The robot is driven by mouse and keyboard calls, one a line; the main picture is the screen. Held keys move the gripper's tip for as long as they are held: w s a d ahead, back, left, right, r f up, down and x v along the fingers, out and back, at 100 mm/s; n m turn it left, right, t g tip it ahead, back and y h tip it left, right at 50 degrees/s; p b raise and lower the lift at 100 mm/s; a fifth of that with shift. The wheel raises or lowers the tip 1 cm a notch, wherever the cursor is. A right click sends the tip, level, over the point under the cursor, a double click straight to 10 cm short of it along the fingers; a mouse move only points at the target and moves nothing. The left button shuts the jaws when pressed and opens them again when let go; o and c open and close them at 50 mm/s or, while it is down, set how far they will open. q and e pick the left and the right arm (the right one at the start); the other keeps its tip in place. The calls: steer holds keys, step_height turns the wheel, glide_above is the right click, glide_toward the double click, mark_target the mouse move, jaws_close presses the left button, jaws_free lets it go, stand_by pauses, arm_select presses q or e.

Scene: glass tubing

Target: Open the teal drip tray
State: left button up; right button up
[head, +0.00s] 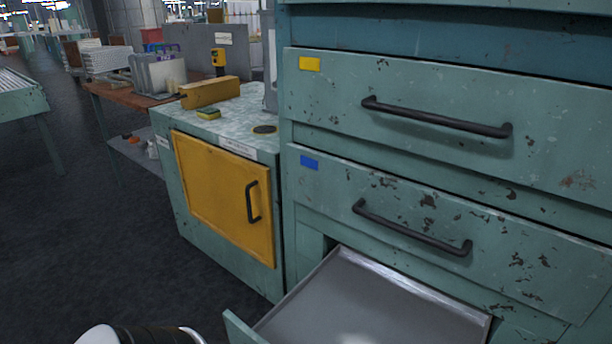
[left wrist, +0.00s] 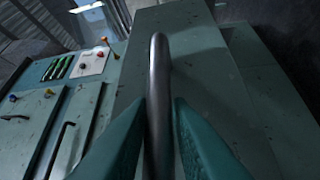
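The teal drip tray (head: 240,328) is the lowest drawer of the worn teal cabinet in the head view. It is pulled out, showing its bare grey inside and pale rim; its handle is out of that view. In the left wrist view my left gripper (left wrist: 161,105) has its two teal fingers on either side of a dark grey bar handle (left wrist: 158,60) on a teal front panel (left wrist: 205,60). The fingers look closed against the bar. Part of my arm shows at the bottom of the head view. My right gripper is in neither view.
Two shut drawers with dark handles sit above the tray, one with a yellow label (head: 309,64), one with a blue label (head: 309,162). A low cabinet with a yellow door (head: 222,195) stands left of it. The dark floor (head: 80,240) at left is clear.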

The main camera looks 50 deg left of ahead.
arm_select(q)
steer(key=o, duration=0.3)
steer(key=shift+s+a, duration=0.1)
steer(key=b+v, duration=0.1)
steer(key=v, duration=1.1)
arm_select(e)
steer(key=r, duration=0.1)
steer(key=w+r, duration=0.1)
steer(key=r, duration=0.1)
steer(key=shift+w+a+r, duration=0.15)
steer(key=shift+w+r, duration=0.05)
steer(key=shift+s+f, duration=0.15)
